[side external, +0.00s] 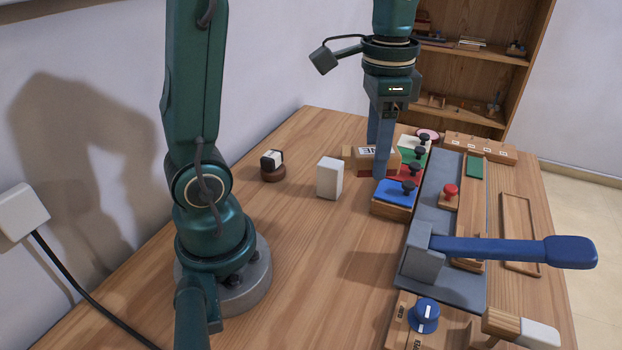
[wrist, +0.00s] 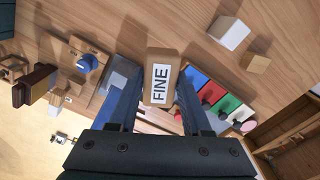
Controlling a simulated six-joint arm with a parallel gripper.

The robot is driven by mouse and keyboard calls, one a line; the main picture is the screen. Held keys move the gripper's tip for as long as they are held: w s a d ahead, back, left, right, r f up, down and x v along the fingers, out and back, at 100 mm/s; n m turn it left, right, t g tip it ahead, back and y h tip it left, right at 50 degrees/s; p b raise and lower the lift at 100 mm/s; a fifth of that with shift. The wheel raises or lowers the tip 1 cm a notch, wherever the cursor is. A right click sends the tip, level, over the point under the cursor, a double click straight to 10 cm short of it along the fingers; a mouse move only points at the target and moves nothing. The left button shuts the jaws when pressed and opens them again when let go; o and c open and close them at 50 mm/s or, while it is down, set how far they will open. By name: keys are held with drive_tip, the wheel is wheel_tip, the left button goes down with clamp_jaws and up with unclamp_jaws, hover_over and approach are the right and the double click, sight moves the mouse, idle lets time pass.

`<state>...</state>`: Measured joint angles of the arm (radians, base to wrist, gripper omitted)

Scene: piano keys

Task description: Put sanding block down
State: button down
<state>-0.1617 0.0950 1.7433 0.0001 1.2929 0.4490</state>
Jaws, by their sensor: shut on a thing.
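The sanding block is a tan wooden block (wrist: 161,60) with a white label reading FINE. My gripper (wrist: 158,78) is shut on it, one finger at each side, in the wrist view. In the side view the block (side external: 362,163) shows beneath my gripper (side external: 379,165), partly hidden by a finger. It is just left of the coloured pads, apparently above the table (side external: 325,245); the gap under it is hard to judge.
A white block (side external: 330,178) stands left of the gripper. Blue (side external: 384,194), red and green pads with dark knobs lie close on the right. A grey fixture with a blue lever (side external: 500,248) stands nearer.

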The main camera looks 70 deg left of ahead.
drive_tip(key=s+d+f+m, duration=0.1)
drive_tip(key=s+f+m, duration=0.3)
drive_tip(key=s+m, duration=0.2)
hover_over(348, 319)
wheel_tip(348, 319, down, 7)
drive_tip(key=shift+f, duration=2)
drive_tip(key=shift+f, duration=0.1)
drive_tip(key=shift+c, duration=1.8)
unclamp_jaws()
